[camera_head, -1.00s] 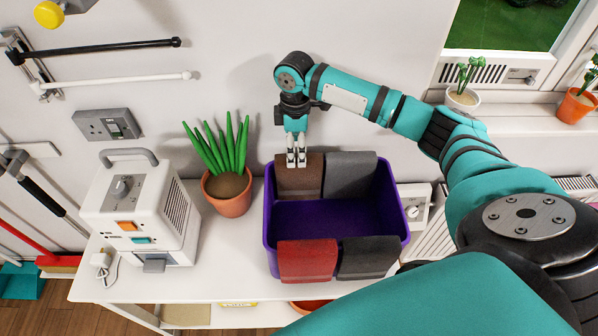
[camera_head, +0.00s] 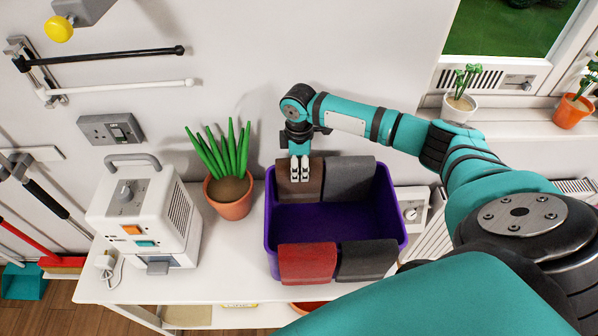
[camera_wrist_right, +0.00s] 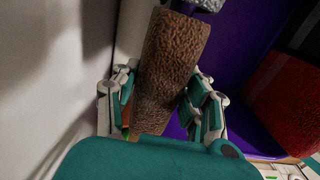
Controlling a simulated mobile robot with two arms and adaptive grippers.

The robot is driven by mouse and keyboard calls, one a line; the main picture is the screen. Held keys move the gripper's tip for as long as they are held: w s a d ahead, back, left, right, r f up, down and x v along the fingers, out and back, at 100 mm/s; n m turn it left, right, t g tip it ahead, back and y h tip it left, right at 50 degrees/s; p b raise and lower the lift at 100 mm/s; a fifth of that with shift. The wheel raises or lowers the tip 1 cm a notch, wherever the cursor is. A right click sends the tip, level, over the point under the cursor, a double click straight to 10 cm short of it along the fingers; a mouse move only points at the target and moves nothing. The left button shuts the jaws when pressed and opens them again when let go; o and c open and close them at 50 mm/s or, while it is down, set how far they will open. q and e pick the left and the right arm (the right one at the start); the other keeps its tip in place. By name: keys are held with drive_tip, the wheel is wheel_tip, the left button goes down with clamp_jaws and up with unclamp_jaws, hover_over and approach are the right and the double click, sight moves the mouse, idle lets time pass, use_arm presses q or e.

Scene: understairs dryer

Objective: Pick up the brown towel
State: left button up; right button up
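The brown towel (camera_head: 317,183) hangs over the back rim of the purple bin (camera_head: 335,216), at the left of that rim. In the right wrist view the towel (camera_wrist_right: 170,65) runs between the two fingers of my right gripper (camera_wrist_right: 162,108). The fingers are apart, one on the wall side and one on the bin side. The right one is very close to the towel; contact is unclear. In the head view my right gripper (camera_head: 301,178) points down over the towel and covers part of it. My left gripper is not in view.
A dark grey towel (camera_head: 349,178) hangs right beside the brown one. A red towel (camera_head: 307,264) and another dark towel (camera_head: 366,259) hang on the front rim. A potted plant (camera_head: 229,196) and a white appliance (camera_head: 143,215) stand left of the bin. The wall is close behind.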

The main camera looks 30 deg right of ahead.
clamp_jaws()
wheel_tip(320, 180, up, 28)
drive_tip(key=b, duration=0.1)
idle(0.6)
